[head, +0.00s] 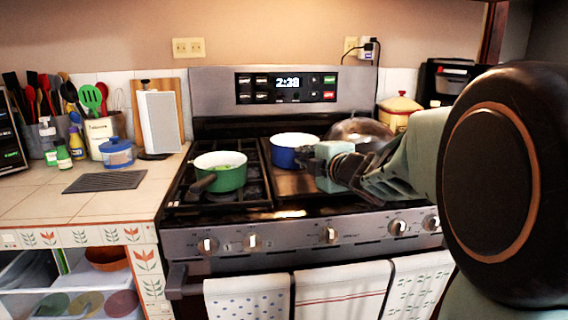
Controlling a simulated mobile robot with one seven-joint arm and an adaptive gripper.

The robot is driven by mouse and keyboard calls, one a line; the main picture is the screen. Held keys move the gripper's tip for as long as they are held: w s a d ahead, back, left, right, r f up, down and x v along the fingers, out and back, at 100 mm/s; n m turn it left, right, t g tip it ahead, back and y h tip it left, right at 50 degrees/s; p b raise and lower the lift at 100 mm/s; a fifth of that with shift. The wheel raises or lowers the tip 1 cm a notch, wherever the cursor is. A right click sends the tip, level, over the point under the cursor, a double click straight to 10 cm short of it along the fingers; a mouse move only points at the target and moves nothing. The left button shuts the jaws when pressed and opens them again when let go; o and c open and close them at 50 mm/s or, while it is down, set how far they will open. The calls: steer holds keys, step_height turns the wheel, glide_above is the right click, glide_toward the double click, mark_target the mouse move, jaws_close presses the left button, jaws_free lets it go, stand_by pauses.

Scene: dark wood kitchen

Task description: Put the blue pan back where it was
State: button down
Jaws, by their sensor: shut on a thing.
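The blue pan (284,157), with a white inside, is at the back middle of the stove, behind a brown board or griddle plate (291,184). My gripper (311,158) reaches in from the right and is shut at the pan's right side. The pan's handle is hidden by the gripper, so the grip itself cannot be seen clearly. The pan looks upright. I cannot tell whether its base touches the stove.
A green pot (229,180) with green food stands on the left burners, its dark handle pointing front left. A dark, rounded pan or lid (358,129) is behind my gripper. A blue lidded pot (117,154) and a dark mat (105,181) are on the left counter.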

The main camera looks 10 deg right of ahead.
steer(key=shift+r, duration=0.15)
steer(key=c, duration=2.4)
jaws_free()
steer(key=shift+f, duration=0.35)
steer(key=o, duration=0.4)
steer(key=shift+o, duration=0.2)
